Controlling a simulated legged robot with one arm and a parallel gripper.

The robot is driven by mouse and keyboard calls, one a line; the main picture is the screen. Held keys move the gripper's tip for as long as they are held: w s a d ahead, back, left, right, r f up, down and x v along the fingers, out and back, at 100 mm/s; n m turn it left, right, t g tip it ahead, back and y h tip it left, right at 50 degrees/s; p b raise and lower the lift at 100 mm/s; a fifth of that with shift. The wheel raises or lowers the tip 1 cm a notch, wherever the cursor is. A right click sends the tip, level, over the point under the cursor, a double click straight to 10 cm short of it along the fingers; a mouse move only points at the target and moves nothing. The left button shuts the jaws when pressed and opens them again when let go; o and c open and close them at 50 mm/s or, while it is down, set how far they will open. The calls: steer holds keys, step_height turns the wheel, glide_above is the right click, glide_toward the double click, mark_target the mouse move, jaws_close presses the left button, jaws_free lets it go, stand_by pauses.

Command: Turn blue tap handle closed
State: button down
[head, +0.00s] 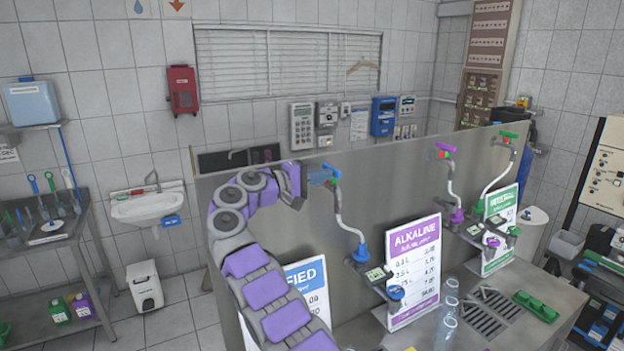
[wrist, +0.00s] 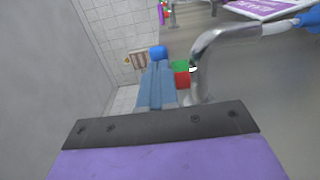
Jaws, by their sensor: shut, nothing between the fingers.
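The blue tap handle (head: 331,171) sits on top of the nearest curved metal tap, at the upper edge of the steel panel in the head view. In the wrist view the blue handle (wrist: 158,52) shows just beyond my fingertips, beside small green and red parts and the bent metal pipe (wrist: 205,62). My gripper (head: 317,176) is beside the handle, at its left in the head view. In the wrist view my gripper (wrist: 157,66) shows its two blue-grey fingers together, shut and empty. I cannot tell whether they touch the handle.
The steel panel (head: 400,180) stands beside my arm. Other taps carry a purple handle (head: 446,148) and a green handle (head: 508,135). An ALKALINE price sign (head: 414,265) and clear bottles (head: 447,320) stand at the counter. Open space lies left of the panel.

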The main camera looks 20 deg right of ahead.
steer(key=shift+d+f+b, duration=0.15)
steer(key=shift+d+b, duration=0.15)
steer(key=shift+b, duration=0.4)
steer(key=shift+s+a+n+t+b, duration=0.15)
steer(key=shift+n+t+b, duration=0.25)
steer(key=shift+t+b, duration=0.35)
